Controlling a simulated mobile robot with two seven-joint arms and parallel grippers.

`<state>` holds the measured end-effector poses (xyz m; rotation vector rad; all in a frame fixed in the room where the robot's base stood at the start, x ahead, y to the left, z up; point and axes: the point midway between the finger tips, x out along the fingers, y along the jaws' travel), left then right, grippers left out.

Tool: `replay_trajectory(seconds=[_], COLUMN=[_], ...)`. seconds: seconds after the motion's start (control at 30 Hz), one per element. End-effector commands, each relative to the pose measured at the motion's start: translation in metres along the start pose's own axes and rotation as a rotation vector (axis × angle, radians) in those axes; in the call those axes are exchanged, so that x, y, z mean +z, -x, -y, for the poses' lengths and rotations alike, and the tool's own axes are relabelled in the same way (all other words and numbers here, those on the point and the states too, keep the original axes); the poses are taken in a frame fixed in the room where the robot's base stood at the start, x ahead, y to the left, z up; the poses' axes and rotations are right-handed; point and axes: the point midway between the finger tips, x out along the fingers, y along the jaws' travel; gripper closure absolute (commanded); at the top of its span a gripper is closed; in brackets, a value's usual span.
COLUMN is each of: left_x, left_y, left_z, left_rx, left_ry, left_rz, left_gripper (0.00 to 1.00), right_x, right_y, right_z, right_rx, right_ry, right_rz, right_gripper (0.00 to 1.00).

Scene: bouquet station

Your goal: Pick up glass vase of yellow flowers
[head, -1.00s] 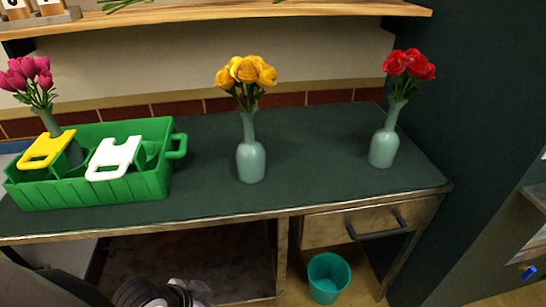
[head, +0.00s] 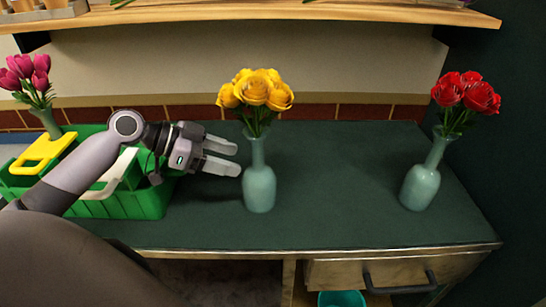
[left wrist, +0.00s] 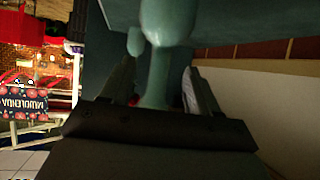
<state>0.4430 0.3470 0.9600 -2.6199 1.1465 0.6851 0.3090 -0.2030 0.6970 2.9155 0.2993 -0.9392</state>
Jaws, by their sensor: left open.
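The pale green glass vase (head: 259,188) with yellow flowers (head: 258,90) stands upright near the middle of the counter. My left gripper (head: 239,158) is open, just left of this vase's neck, with its fingertips pointing at it. In the left wrist view the vase (left wrist: 167,22) looks upside down, its neck lined up between my two fingers (left wrist: 160,88). I cannot tell from that view whether the fingers reach around the neck. The yellow flowers are hidden there. My right gripper is not in view.
A second vase with red roses (head: 421,186) stands at the right of the counter (head: 335,205). A green crate (head: 150,203) with yellow and white handles, and magenta flowers (head: 27,72), are at the left, partly behind my arm. A wooden shelf (head: 300,14) runs above.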

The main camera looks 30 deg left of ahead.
Motion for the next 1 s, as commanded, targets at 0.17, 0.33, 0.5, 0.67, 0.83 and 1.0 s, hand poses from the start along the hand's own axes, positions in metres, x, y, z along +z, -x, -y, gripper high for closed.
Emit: replay_trajectory(seconds=[0.17, 0.33, 0.5, 0.67, 0.83, 1.0], left_x=[-0.005, -0.006, -0.008, -0.015, -0.014, -0.013], left_y=[-0.002, -0.014, -0.025, -0.043, -0.063, -0.07], left_z=[0.002, 0.002, 0.002, 0.002, 0.001, 0.001], left_rx=[-0.001, 0.0, 0.001, 0.0, 0.0, -0.001], left_ry=[-0.002, -0.001, 0.0, 0.001, 0.002, 0.0], left_rz=[-0.012, -0.012, -0.012, -0.013, -0.011, -0.01], left_gripper=[0.39, 0.39, 0.39, 0.39, 0.39, 0.39], right_x=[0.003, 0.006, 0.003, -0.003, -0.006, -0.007], right_y=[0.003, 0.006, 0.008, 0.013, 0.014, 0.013], right_z=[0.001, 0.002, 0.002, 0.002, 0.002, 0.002], right_rx=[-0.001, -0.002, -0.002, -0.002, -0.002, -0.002], right_ry=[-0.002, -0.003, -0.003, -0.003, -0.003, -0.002], right_rz=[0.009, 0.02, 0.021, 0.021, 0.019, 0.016], right_gripper=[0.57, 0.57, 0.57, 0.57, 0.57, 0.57])
